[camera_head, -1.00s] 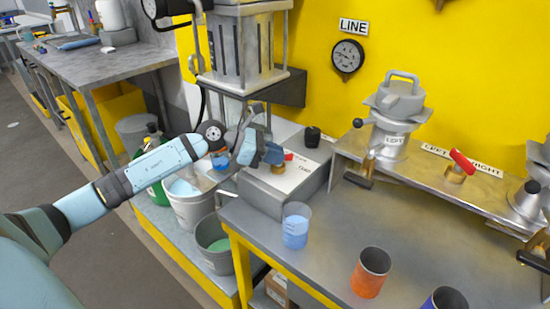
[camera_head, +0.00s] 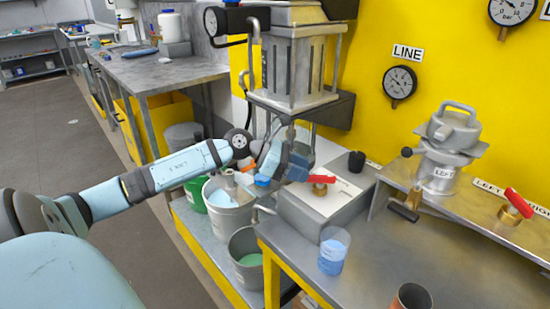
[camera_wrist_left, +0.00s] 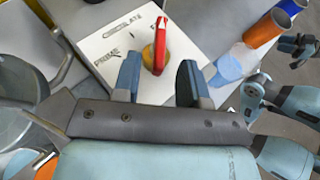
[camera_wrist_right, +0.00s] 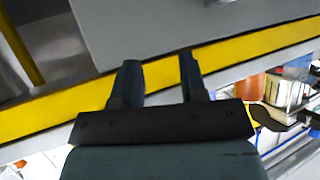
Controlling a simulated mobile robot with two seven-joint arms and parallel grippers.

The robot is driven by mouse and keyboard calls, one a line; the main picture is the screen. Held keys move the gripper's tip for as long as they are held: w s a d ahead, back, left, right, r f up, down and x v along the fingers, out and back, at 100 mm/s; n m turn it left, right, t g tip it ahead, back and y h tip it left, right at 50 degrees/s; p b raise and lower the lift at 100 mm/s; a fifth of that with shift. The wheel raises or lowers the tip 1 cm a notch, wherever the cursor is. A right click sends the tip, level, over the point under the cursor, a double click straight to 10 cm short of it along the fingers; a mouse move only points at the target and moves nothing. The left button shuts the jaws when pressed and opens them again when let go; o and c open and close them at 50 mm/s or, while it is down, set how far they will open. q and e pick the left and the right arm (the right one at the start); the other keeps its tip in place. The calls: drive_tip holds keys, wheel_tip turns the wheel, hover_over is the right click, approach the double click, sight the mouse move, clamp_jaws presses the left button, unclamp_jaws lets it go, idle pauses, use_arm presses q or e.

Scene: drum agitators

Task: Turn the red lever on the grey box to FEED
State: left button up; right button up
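The grey box (camera_head: 298,213) sits on the bench, with a pale top plate. The red lever (camera_head: 320,179) stands on it on a brass hub; it also shows in the left wrist view (camera_wrist_left: 160,42). There PRIME is readable at left and CIRCULATE at the top; a third label is mostly hidden beside the lever. My left gripper (camera_head: 282,172) is open just left of the lever. In the left wrist view its fingers are apart, with the hub ahead of the gap; I see no contact. My right gripper (camera_wrist_right: 157,78) is open and empty near a yellow bench edge.
Buckets (camera_head: 228,207) stand below my left gripper. Another red lever (camera_head: 519,203) is on the raised shelf. A metal frame stands behind the gripper.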

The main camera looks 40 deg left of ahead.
use_arm(q)
drive_tip(key=v, duration=0.8)
drive_tip(key=shift+s+a, duration=0.25)
drive_tip(key=shift+a, duration=0.05)
drive_tip(key=shift+r, duration=0.1)
